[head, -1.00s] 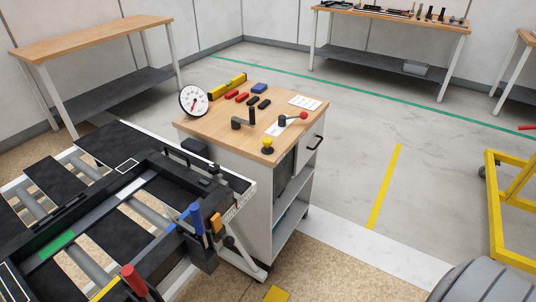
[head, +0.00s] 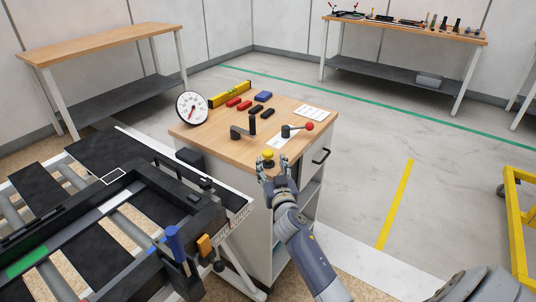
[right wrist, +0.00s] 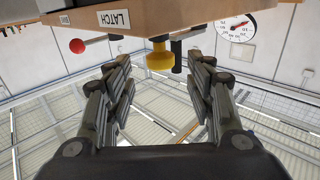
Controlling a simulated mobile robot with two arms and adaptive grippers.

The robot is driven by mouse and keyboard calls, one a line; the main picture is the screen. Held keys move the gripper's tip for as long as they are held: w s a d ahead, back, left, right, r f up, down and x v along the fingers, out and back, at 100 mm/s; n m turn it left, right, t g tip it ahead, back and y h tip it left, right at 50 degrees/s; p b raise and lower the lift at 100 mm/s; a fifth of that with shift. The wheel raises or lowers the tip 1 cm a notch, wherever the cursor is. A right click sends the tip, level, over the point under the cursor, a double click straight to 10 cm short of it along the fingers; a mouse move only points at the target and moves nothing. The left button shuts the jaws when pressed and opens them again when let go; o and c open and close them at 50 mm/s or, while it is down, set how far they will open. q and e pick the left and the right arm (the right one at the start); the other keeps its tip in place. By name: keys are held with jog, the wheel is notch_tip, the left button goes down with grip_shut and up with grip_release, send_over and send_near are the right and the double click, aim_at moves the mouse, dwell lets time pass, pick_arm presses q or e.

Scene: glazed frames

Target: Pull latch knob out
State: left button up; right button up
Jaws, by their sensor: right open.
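The latch knob (head: 268,154) is yellow on a dark base, at the front edge of the cabinet's wooden top. It also shows in the right wrist view (right wrist: 160,57), upside down, near a "LATCH" label (right wrist: 114,19). My right gripper (head: 273,168) is at that front edge, close to the knob. In the right wrist view its two fingers (right wrist: 159,78) stand wide apart, one on each side of the knob, with a gap to it on both sides. Nothing is held. My left gripper is not in view.
The wooden top (head: 215,142) carries a dark crank handle (head: 246,128), a red-ball lever (head: 300,129), a round gauge (head: 192,107) and several small coloured blocks. A black frame with rollers (head: 120,215) stands close on the left. Open floor (head: 360,170) lies to the right.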

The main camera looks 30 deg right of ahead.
aim_at(269, 157)
jog(key=x, duration=0.6)
jog(key=shift+w, duration=0.2)
grip_shut()
